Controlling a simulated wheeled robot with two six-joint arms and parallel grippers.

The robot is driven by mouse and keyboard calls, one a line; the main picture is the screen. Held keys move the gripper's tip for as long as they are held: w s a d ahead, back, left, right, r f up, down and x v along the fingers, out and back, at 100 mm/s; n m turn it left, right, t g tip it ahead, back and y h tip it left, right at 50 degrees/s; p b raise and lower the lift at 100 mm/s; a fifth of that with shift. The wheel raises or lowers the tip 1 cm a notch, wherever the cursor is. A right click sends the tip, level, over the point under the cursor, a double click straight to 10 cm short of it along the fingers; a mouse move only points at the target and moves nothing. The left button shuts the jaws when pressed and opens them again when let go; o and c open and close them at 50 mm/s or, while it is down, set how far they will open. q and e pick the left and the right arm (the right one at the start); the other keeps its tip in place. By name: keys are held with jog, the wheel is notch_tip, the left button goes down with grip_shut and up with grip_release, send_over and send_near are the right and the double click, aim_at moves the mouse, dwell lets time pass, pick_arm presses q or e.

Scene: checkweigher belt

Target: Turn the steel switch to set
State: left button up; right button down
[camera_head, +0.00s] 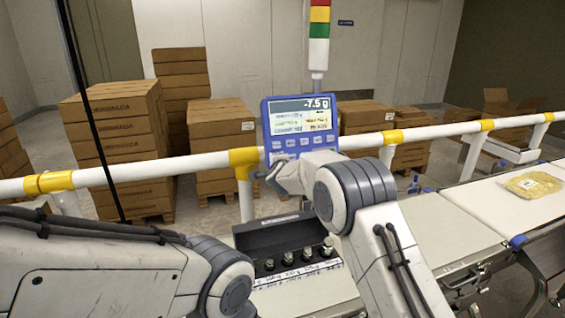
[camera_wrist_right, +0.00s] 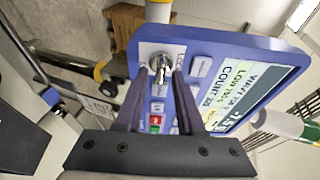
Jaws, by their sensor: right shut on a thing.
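The blue indicator panel (camera_head: 314,104) stands behind the rail, its screen lit and reading about -7.5. In the right wrist view the panel (camera_wrist_right: 232,48) is seen close up and rotated. The steel switch (camera_wrist_right: 163,63) sits on a pale plate at the panel's corner; the lettering beside it is too small to read. My right gripper (camera_wrist_right: 161,74) is shut on the switch, one dark finger on each side. In the head view my right gripper (camera_head: 271,176) is at the panel's lower left corner, and the switch is hidden there. My left arm shows, but its gripper does not.
A black tray of steel weights (camera_head: 290,250) stands below the panel. A white rail (camera_head: 120,172) with yellow joints crosses in front of stacked cartons (camera_head: 115,130). A bag of yellow food (camera_head: 532,184) lies on the belt at right. A signal tower (camera_head: 319,35) rises behind.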

dwell(0.4)
jog(key=c, duration=0.9)
grip_release()
jog(key=b+v, duration=0.3)
jog(key=v, duration=0.7)
jog(key=shift+s+b, duration=0.25)
jog(key=shift+b, duration=0.1)
jog(key=shift+d, duration=0.1)
